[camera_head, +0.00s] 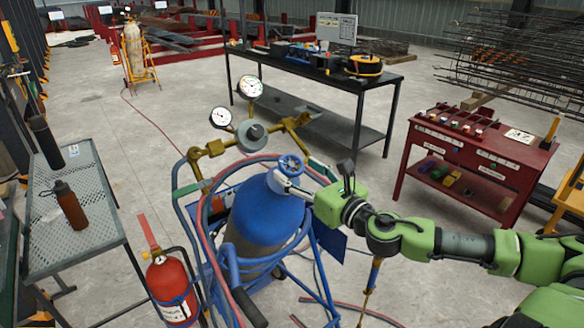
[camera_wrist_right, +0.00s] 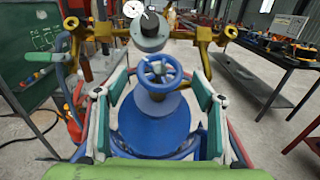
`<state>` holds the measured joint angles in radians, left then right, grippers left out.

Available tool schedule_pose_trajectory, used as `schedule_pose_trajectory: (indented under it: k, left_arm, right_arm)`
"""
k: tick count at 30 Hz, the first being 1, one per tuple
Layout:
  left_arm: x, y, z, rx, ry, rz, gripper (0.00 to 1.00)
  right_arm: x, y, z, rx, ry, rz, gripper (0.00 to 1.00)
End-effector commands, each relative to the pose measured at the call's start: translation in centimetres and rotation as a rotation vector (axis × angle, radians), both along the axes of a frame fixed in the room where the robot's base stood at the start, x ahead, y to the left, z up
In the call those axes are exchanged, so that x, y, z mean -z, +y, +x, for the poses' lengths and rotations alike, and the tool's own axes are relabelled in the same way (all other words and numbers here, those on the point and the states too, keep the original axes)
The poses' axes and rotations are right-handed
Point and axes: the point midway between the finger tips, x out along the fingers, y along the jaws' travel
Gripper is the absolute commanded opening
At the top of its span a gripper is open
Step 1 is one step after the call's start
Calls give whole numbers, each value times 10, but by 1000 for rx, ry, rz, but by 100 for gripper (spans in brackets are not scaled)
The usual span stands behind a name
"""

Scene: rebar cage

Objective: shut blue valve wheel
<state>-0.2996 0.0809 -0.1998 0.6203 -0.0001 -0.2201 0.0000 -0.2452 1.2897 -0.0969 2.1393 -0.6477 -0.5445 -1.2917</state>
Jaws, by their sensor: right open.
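The blue valve wheel (camera_head: 290,165) sits on top of a blue gas cylinder (camera_head: 262,212) standing in a blue cart. In the right wrist view the wheel (camera_wrist_right: 160,68) is centred ahead, with its spokes facing me. My right gripper (camera_head: 296,180) comes in from the right, close to the wheel. In the wrist view its two fingers (camera_wrist_right: 160,80) are spread, one on each side of the wheel, with gaps between them and the rim. I cannot tell exactly how far the fingertips reach along the wheel. My left gripper is not in view.
Brass regulator pipes with gauges (camera_head: 249,88) rise just behind the wheel. Red and blue hoses (camera_head: 207,215) loop around the cart. A fire extinguisher (camera_head: 172,288) stands at the left front, beside a mesh table (camera_head: 95,215). A red tool cart (camera_head: 470,155) stands right.

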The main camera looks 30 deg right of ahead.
Motion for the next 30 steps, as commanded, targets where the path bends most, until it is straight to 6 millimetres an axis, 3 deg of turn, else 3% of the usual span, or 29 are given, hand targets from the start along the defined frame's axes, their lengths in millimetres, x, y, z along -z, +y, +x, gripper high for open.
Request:
schedule_pose_trajectory:
  k: [12,26,30]
  left_arm:
    - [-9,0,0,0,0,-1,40]
    - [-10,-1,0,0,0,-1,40]
    - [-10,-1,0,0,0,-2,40]
  right_arm:
    - [-1,0,25,2,-2,1,63]
    - [0,2,29,-1,1,0,63]
    - [0,2,29,-1,0,0,29]
